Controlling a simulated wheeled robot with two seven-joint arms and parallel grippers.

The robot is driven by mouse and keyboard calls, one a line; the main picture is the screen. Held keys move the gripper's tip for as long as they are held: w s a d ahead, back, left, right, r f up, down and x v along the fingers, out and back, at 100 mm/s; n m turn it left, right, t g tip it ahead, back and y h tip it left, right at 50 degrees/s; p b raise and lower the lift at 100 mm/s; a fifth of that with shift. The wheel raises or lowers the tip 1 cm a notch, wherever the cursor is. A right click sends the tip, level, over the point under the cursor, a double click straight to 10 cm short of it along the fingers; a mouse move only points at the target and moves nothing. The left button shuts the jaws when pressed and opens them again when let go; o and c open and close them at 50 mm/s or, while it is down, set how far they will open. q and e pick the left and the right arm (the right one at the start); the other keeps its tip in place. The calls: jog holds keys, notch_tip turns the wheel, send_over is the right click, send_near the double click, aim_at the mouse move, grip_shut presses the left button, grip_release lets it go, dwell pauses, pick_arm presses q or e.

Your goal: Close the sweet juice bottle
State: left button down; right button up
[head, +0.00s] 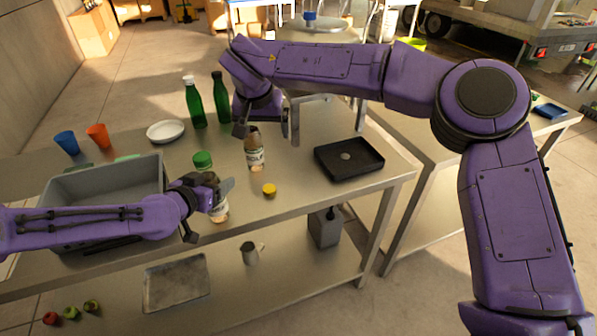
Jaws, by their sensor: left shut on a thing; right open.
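A labelled bottle (220,212) stands at the front of the metal table, partly hidden by my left gripper (213,204), which is shut on it. Its top is hidden. A second bottle (255,152), brownish with a pale label, stands upright further back. My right gripper (267,125) is open around or just behind this bottle's top; I cannot tell if they touch. A yellow cap (269,190) lies on the table, in front of the second bottle. A green cap (203,160) is behind my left gripper. The labels are too small to read.
A grey bin (105,182) is at left. A black tray (349,157) is at right. Two green bottles (194,102), a white plate (166,131), a blue cup (67,142) and an orange cup (98,136) stand at the back. The table (310,196) is bare at front right.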

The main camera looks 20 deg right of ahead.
jog(key=s+d+f+n, duration=0.1)
jog(key=s+d+f, duration=0.1)
jog(key=f, duration=0.3)
jog(key=s+d+f+n+y, duration=0.1)
jog(key=s+d+f, duration=0.2)
jog(key=s+f, duration=0.1)
jog(key=shift+s+d+f+n, duration=0.35)
jog(key=shift+s+f+n, duration=0.05)
jog(key=shift+s, duration=0.05)
pick_arm(q)
jog(key=shift+c, duration=0.6)
grip_release()
